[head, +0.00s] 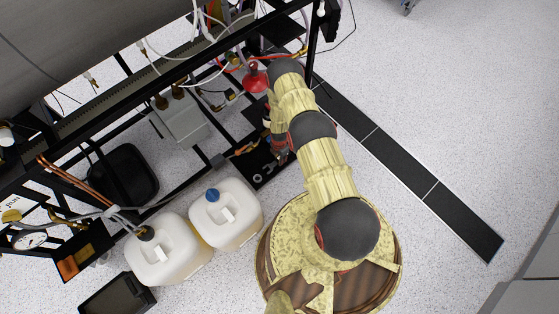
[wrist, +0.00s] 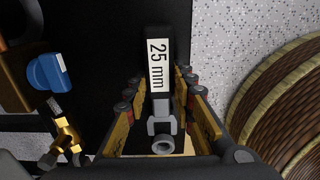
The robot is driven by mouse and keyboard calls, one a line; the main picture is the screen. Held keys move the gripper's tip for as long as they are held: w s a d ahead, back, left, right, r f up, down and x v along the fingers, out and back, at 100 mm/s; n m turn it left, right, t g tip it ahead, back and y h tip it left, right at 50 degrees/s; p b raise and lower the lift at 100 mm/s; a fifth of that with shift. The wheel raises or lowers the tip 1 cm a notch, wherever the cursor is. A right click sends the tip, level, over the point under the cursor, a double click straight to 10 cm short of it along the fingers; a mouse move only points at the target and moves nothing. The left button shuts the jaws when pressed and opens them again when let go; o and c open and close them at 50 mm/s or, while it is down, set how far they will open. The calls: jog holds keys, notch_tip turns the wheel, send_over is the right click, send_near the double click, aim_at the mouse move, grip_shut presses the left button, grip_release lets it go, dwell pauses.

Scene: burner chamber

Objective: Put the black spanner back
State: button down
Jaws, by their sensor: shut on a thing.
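The black spanner (wrist: 157,75) shows in the wrist view, with a white "25 mm" label and a grey metal end towards the camera. My gripper (wrist: 159,92) is shut on it, one finger along each side. The spanner's far end lies over a black surface (wrist: 95,60), and I cannot tell whether it touches. In the head view my gripper (head: 279,154) is low beside the frame, above a black panel (head: 262,180) on the floor. Grey metal spanner ends (head: 265,173) show there; I cannot tell whether they belong to the held spanner. The arm hides part of this area.
A blue-handled valve (wrist: 46,72) and a brass fitting (wrist: 66,137) are left of the gripper. Two white jugs (head: 226,216) stand left of my base. Black frame bars (head: 312,40), hoses and a red funnel-like part (head: 256,80) are close to the arm. Open floor (head: 440,90) lies right.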

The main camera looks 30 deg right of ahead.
jog(key=shift+f, duration=0.65)
jog(key=c, duration=1.5)
grip_release()
jog(key=shift+f, duration=0.1)
